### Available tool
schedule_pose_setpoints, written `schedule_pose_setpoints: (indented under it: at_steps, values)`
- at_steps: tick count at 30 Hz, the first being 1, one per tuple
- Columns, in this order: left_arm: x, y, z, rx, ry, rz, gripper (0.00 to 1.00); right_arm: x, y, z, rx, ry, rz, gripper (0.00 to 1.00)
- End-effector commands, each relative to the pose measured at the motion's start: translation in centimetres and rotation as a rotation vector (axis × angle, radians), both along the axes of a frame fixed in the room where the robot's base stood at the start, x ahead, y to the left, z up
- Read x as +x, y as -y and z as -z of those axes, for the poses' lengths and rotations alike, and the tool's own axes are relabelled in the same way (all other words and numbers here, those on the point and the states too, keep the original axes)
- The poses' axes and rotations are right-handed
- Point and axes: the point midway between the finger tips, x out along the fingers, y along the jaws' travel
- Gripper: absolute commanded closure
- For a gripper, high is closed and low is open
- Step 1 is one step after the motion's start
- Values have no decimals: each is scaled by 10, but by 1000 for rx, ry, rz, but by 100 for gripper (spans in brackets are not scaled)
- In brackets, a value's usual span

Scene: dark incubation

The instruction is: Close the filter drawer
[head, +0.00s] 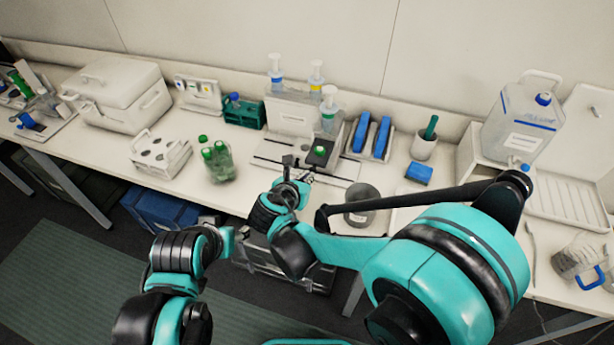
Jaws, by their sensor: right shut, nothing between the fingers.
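A white bench unit (292,117) with pump bottles stands at the back middle of the bench. A dark block with a green top (320,151) sits at its front right. I cannot tell for sure which part is the filter drawer; a pale flat part with dark slots (268,163) lies low at the unit's front. My right gripper (298,166) is shut and empty, just in front of this part; I cannot tell whether it touches. My left arm hangs at the lower left, before the bench edge. Its fingers do not show clearly.
Green-capped bottles (217,161) and a white rack (160,156) stand left of the unit. Blue blocks (371,136) in a holder, a white cup (424,146) and a blue sponge (418,174) are to the right. A grey round container (361,204) sits near my right forearm.

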Motion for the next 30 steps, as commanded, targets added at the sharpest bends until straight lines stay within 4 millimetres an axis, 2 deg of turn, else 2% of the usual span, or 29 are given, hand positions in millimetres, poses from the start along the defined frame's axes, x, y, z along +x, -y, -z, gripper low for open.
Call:
schedule_pose_setpoints:
  at_steps: [4,9,13,18,30]
  values:
    - [0,0,3,0,0,0,49,16,6,1,1,-1,5,100]
    - [0,0,7,0,0,0,49,54,18,1,1,-1,5,100]
    - [0,0,9,0,0,0,49,73,24,1,1,-1,3,100]
    - [0,0,9,0,0,0,49,80,26,0,-1,1,1,100]
    - [0,0,9,0,0,0,49,77,25,-1,0,1,1,100]
